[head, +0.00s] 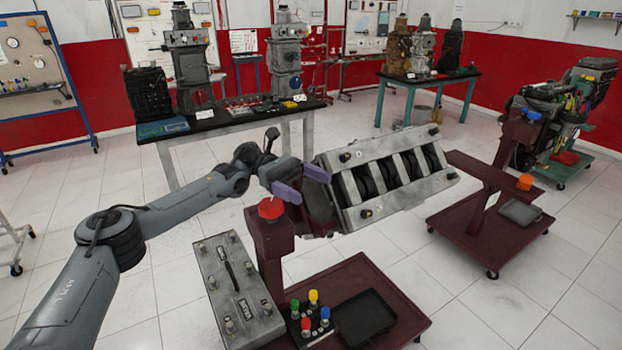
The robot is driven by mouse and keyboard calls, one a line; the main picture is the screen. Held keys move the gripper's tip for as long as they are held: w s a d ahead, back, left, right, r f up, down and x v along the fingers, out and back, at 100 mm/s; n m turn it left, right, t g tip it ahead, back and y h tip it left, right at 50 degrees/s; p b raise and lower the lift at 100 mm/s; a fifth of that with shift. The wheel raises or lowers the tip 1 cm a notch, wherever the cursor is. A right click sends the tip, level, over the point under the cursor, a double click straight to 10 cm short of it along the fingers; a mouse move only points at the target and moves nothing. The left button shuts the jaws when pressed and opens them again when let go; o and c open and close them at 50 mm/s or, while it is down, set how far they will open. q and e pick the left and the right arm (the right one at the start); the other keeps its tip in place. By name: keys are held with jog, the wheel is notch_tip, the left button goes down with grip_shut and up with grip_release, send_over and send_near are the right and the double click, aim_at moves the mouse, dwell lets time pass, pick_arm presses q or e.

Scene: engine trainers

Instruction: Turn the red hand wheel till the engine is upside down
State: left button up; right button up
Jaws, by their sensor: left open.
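The engine (352,187) is a grey block on a dark red stand (272,255). It lies tilted, with a row of several dark cylinder openings facing up and toward me. A red round wheel-like knob (271,208) sits on top of the stand's post, left of the engine; it is the only red wheel I can make out on this stand. My left gripper (302,183) has two purple fingers spread apart with nothing between them. It is just above and right of the red knob, in front of the engine's left end, and appears not to touch the knob. My right gripper is out of view.
The stand's base carries a black tray (366,318) and several coloured knobs (312,296). A grey cylinder head (238,290) is beside it. A second red stand (482,222) with an orange knob (525,181) is at right. A table (230,118) with engines stands behind. White floor lies between.

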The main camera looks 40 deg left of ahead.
pick_arm(q)
jog(key=shift+w+d+r, duration=0.15)
jog(key=shift+d+r, duration=0.25)
jog(key=shift+d, duration=0.3)
